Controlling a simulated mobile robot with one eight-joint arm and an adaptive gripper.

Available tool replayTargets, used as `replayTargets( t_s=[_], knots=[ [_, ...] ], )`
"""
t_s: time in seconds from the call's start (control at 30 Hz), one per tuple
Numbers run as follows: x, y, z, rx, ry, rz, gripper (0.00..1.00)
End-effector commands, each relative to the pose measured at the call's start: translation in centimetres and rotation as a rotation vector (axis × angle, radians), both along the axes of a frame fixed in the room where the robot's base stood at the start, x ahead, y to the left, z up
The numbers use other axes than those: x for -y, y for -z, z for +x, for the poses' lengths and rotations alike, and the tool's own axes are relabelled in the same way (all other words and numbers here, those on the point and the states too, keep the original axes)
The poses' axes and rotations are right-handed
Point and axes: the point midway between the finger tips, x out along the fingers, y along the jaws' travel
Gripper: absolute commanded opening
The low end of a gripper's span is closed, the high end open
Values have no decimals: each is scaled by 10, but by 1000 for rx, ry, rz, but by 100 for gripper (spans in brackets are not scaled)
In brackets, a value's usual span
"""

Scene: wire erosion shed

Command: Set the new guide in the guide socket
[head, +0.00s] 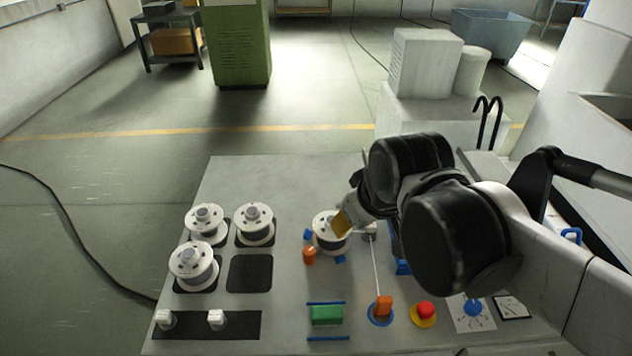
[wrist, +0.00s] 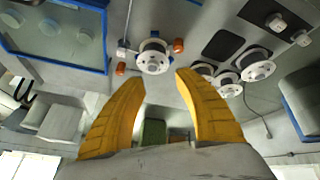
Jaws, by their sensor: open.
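Two small white pieces (head: 165,319) and (head: 216,319), which look like guides, stand on a black strip (head: 190,330) at the table's front left. They also show in the wrist view (wrist: 277,22). I cannot tell which is the new guide. A blue ring (head: 371,318) with an orange piece (head: 384,304) by it sits at the front middle; it may be the guide socket. My gripper (head: 342,222) is open and empty above the table, by a white spool (head: 325,235). In the wrist view its yellow fingers (wrist: 158,82) stand apart with that spool (wrist: 152,60) beyond them.
Several white spools (head: 193,262) stand at the left near an empty dark pad (head: 250,273). A green block (head: 326,315) lies between blue strips. A red button (head: 425,309) is right of the ring. A thin wire (head: 375,268) runs to the orange piece. An orange knob (head: 309,256) sits by the spool.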

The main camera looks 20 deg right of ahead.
Motion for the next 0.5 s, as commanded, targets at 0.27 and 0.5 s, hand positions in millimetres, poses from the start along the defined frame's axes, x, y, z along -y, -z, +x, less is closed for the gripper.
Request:
replayTargets(
  t_s=[0.27, 0.5],
  knots=[
    [-19, 9, -31, 110, 183, 144, 38],
    [-20, 10, -32, 118, 198, 157, 38]
  ],
)
